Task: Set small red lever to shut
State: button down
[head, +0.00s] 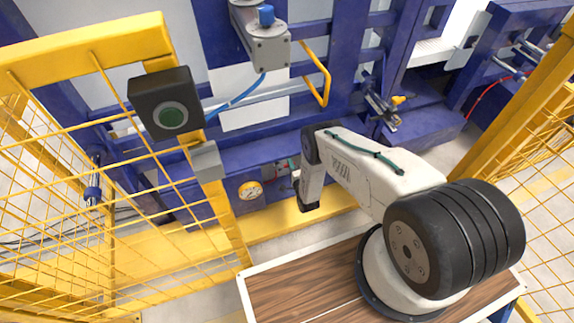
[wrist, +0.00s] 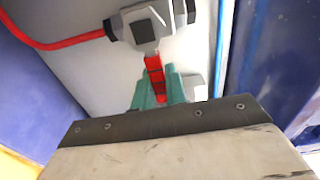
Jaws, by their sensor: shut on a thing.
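The small red lever (wrist: 153,64) shows in the wrist view, pointing down from a grey valve body (wrist: 145,24) on a pale panel. My gripper (wrist: 158,82) has teal fingers, one on each side of the lever's lower part, and is shut on it. My fingertips and the lever cannot be made out there.
A red hose (wrist: 55,44) runs left from the valve body. A blue post (wrist: 262,50) stands close on the right in the wrist view. In the head view a round gauge (head: 250,190) sits left of the panel, and a yellow fence (head: 190,120) with a green-button box (head: 168,104) stands farther left.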

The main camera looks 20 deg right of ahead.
dwell(0.6)
jog(key=c, duration=1.4)
grip_release()
jog(key=shift+f, duration=0.1)
jog(key=shift+c, duration=0.2)
jog(key=shift+s, duration=0.1)
jog(key=s, duration=0.7)
jog(key=shift+s, duration=0.3)
